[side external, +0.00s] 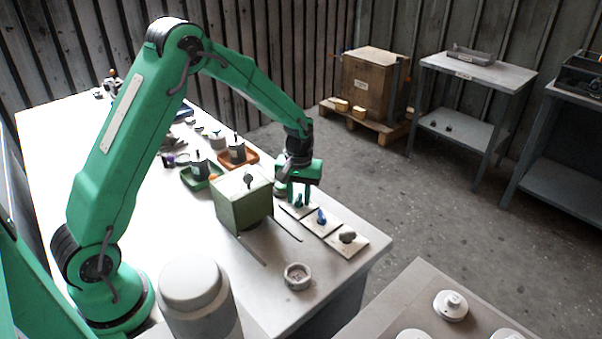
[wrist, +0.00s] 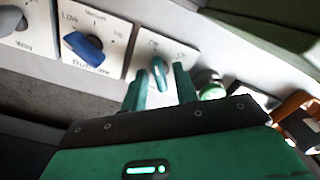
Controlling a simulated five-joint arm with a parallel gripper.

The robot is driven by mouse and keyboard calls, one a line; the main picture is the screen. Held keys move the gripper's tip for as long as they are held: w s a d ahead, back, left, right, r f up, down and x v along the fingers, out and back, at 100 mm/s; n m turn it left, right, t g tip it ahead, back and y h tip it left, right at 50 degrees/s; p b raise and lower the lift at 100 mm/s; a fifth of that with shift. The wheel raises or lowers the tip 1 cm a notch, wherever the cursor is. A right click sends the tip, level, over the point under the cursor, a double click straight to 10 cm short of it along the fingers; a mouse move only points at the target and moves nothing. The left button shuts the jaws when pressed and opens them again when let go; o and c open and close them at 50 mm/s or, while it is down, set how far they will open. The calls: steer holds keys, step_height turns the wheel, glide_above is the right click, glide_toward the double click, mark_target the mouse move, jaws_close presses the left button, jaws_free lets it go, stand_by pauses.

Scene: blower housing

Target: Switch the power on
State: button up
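Three pale switch plates lie in a row along the table edge. The nearest to my gripper carries a teal knob (wrist: 158,74); its small lettering is too blurred to read. The middle plate (wrist: 96,36) has a blue knob (wrist: 84,46), which also shows in the side view (side external: 321,216), and a "LOW" mark. The third plate has a grey knob (side external: 347,236). My gripper (wrist: 160,80) is open, pointing down, with one finger on each side of the teal knob. It also shows in the side view (side external: 299,195). I cannot tell whether the fingers touch the knob.
A green box housing (side external: 243,201) with a dark knob on top stands just left of my gripper. A small grey ring (side external: 298,276) lies on the table (side external: 265,300). Orange (side external: 252,158) and green (side external: 191,181) trays with parts sit behind. Floor lies beyond the plates.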

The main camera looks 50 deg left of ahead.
jaws_close()
